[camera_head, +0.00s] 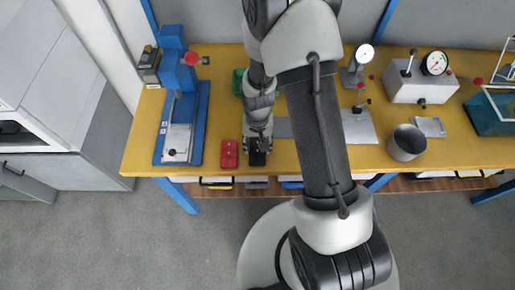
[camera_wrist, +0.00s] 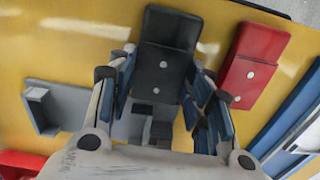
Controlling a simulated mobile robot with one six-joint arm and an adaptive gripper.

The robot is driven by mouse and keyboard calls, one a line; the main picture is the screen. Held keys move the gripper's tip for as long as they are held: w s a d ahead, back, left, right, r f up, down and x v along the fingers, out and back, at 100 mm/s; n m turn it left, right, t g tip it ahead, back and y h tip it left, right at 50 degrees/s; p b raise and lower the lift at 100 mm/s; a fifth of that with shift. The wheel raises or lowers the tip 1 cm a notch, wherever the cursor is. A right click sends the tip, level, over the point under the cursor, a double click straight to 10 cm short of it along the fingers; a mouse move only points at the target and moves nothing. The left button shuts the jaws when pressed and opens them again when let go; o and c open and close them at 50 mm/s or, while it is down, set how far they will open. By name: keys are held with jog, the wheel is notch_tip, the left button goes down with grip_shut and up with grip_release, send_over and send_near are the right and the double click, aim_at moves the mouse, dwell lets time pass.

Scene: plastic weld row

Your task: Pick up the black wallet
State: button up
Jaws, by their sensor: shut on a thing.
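The black wallet (camera_wrist: 165,60) shows in the wrist view between the two fingers of my gripper (camera_wrist: 160,95), with two pale snaps on its face. My gripper is shut on it, one finger on each side. In the head view my gripper (camera_head: 258,140) points down at the front edge of the yellow bench, and the black wallet (camera_head: 257,158) shows at its tip. I cannot tell whether the wallet is clear of the bench top.
A red wallet (camera_head: 229,154) lies close to the left; it also shows in the wrist view (camera_wrist: 250,62). A blue press (camera_head: 182,110) stands further left on the yellow bench (camera_head: 300,180). A grey metal cup (camera_head: 406,143) and gauges stand to the right.

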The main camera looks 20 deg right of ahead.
aim_at(257, 147)
notch_tip(257, 147, up, 20)
jog(key=p, duration=0.6)
